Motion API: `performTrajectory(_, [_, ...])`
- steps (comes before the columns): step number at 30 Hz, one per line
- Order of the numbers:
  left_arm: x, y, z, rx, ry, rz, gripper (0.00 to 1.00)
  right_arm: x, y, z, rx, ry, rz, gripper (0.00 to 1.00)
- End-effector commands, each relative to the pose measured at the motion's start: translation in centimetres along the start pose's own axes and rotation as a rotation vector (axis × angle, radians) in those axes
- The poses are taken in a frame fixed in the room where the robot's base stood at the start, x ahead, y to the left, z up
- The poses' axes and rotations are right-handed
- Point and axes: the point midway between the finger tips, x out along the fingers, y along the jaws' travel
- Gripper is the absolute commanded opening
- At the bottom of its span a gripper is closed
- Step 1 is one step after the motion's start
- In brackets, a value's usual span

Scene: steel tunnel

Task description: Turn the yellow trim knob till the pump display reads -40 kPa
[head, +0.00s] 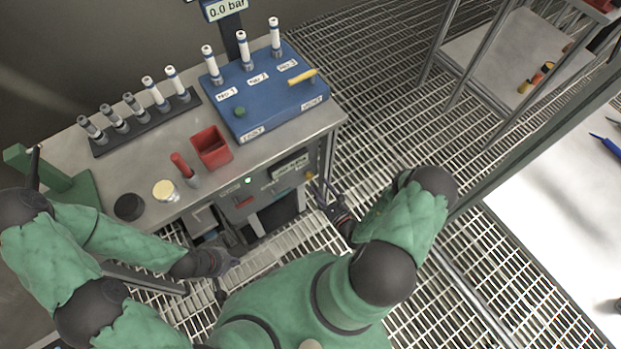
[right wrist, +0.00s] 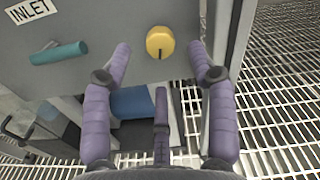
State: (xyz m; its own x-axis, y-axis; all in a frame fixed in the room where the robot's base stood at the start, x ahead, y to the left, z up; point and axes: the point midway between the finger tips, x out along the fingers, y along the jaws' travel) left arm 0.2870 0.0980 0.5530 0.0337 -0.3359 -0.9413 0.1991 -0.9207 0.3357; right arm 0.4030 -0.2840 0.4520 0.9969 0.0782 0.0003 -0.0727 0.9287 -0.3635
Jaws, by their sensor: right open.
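The yellow trim knob (right wrist: 160,42) is round with a dark mark at its lower edge, on the grey pump face. It also shows small in the head view (head: 309,176), on the pump unit (head: 262,190) under the bench. My right gripper (right wrist: 159,52) is open and empty, its purple fingers either side of and short of the knob, not visibly touching it. In the head view my right gripper (head: 326,193) is just below and right of the knob. A pale panel on the pump has text too small to read.
A teal lever (right wrist: 60,54) sits beside the INLET label (right wrist: 30,10), left of the knob. The bench (head: 327,118) holds a blue manifold (head: 262,92) and a red bin (head: 211,147) above the pump. A separate display (head: 226,9) reads 0.0 bar.

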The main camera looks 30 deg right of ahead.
Motion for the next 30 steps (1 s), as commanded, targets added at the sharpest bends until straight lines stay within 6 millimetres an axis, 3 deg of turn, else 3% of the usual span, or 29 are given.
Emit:
performTrajectory(6, [1.1,-0.4,0.0,0.000,0.000,0.000,0.00,3.6,0.2,0.0,0.001,-0.003,0.004,0.58])
performTrajectory(12, [1.6,-0.6,-0.1,0.000,0.000,0.000,0.00,5.7,0.1,0.0,0.001,-0.001,0.003,0.58])
performTrajectory(24, [1.7,-0.6,-0.1,0.000,0.000,0.000,0.00,6.3,0.1,0.0,0.002,0.000,0.000,0.58])
performTrajectory(26, [1.7,-0.6,-0.1,0.000,0.000,0.000,0.00,6.3,0.1,0.0,0.002,0.000,0.000,0.44])
performTrajectory(30, [1.7,-0.6,-0.1,0.000,0.000,0.000,0.00,6.3,0.0,0.1,0.002,0.000,0.000,0.05])
